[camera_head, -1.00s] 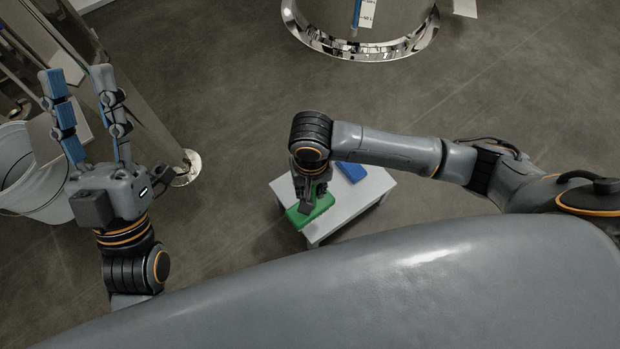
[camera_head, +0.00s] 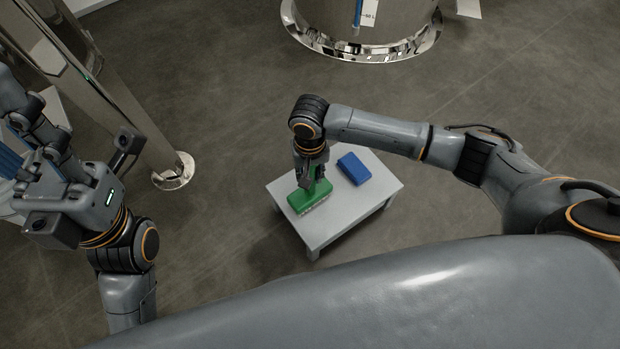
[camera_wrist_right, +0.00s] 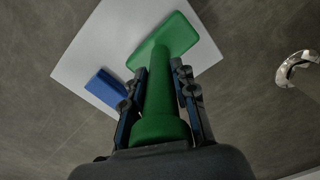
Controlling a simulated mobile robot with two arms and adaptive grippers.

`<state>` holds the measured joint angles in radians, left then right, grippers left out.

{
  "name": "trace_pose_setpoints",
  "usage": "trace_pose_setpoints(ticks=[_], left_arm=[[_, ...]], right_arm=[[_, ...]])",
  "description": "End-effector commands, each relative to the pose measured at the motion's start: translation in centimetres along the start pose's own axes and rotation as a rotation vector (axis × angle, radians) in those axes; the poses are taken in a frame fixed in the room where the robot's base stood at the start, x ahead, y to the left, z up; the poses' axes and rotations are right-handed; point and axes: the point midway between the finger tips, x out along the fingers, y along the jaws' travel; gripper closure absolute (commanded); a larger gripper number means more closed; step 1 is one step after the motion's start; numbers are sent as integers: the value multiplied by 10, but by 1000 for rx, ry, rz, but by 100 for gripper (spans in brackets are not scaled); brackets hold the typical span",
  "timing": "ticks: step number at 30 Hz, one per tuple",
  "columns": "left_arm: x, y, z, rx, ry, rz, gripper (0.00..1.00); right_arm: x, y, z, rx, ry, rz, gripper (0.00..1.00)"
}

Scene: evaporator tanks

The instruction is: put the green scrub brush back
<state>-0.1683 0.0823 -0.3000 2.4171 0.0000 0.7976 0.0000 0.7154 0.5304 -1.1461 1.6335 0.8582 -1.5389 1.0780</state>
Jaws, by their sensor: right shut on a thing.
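The green scrub brush (camera_head: 309,197) is at a small light grey table (camera_head: 330,226), over the left part of its top. Its bristles show along the lower edge; I cannot tell whether they touch the tabletop. My right gripper (camera_head: 312,178) is shut on the brush's handle from above. In the right wrist view the green handle (camera_wrist_right: 158,95) runs between the two fingers of the right gripper (camera_wrist_right: 160,85), with the block-shaped brush head beyond it over the tabletop. My left gripper (camera_head: 20,140) is at the left edge, fingers apart and partly cut off, well away from the brush.
A blue block-like object (camera_head: 354,168) lies on the tabletop, right of the brush; it also shows in the right wrist view (camera_wrist_right: 105,90). A metal post (camera_head: 125,110) with a round foot stands near my left gripper. A steel tank base (camera_head: 365,35) stands behind. Floor around the table is clear.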

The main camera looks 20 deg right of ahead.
Motion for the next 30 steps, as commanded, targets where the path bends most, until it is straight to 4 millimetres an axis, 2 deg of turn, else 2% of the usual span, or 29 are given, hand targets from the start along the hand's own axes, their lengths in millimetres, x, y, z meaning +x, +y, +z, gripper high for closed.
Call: trace_pose_setpoints(ticks=[2,13,14,16,17,27,30], left_arm=[[0,0,0,1,11,4,60],[3,0,0,1,7,3,60],[2,0,0,1,6,3,60],[1,0,0,1,6,3,60],[1,0,0,1,6,3,60],[-1,0,1,0,5,2,60],[8,0,-1,1,8,3,60]], right_arm=[[7,0,-1,-1,3,-2,100],[8,-1,0,0,2,-1,100],[9,0,0,0,3,-1,67],[9,0,0,-1,3,-1,53],[9,0,0,-1,2,-1,50],[7,0,-1,-1,4,-1,50],[-7,0,-1,0,3,-2,50]])
